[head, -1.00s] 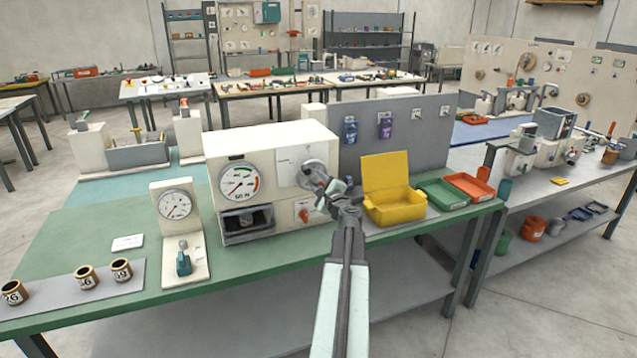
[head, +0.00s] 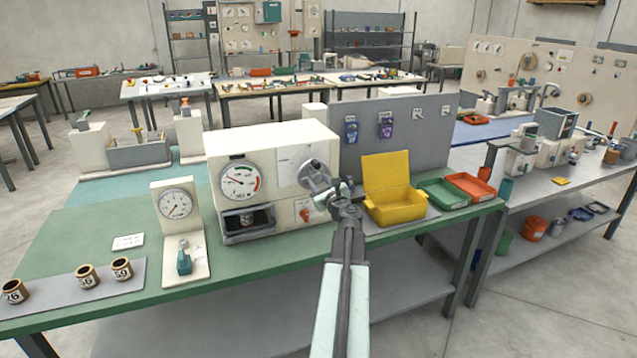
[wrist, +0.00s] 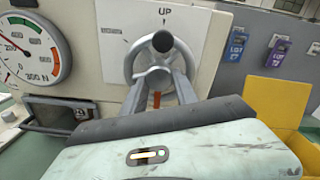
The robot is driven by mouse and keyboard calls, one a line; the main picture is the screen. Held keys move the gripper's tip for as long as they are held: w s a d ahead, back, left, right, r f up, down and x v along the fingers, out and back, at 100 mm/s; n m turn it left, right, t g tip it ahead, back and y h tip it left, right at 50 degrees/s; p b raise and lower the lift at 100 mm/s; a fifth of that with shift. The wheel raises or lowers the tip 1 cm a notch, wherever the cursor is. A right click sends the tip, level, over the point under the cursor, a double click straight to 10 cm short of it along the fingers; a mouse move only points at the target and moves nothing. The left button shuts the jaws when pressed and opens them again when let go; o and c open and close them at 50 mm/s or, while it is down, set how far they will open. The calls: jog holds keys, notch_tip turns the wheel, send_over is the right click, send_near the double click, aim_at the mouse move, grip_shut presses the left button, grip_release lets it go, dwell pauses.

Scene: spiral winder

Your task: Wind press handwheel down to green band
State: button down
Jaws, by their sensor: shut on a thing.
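The press (head: 272,147) is a cream box on the green bench. Its grey spoked handwheel (head: 313,175) is on the front face; in the wrist view the handwheel (wrist: 160,60) has a dark knob at its top, under the label "UP". My gripper (wrist: 160,82) is shut on the wheel's lower part; the exact contact is partly hidden. The round dial (head: 240,181) has green and red bands. In the wrist view of the dial (wrist: 25,50), the red needle points up and left, left of the green band. A window (head: 248,219) below the dial holds a small marked pot.
A red lever (head: 305,212) sits just below the wheel. A yellow open box (head: 392,205) stands close right of my gripper. A smaller gauge stand (head: 178,225) and several marked pots (head: 86,277) are on the left. The bench front is mostly clear.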

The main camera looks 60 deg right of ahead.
dwell(0.5)
jog(key=c, duration=1)
grip_release()
jog(key=shift+o, duration=0.2)
jog(key=v, duration=0.7)
jog(key=shift+s+a, duration=0.25)
jog(key=shift+s, duration=0.05)
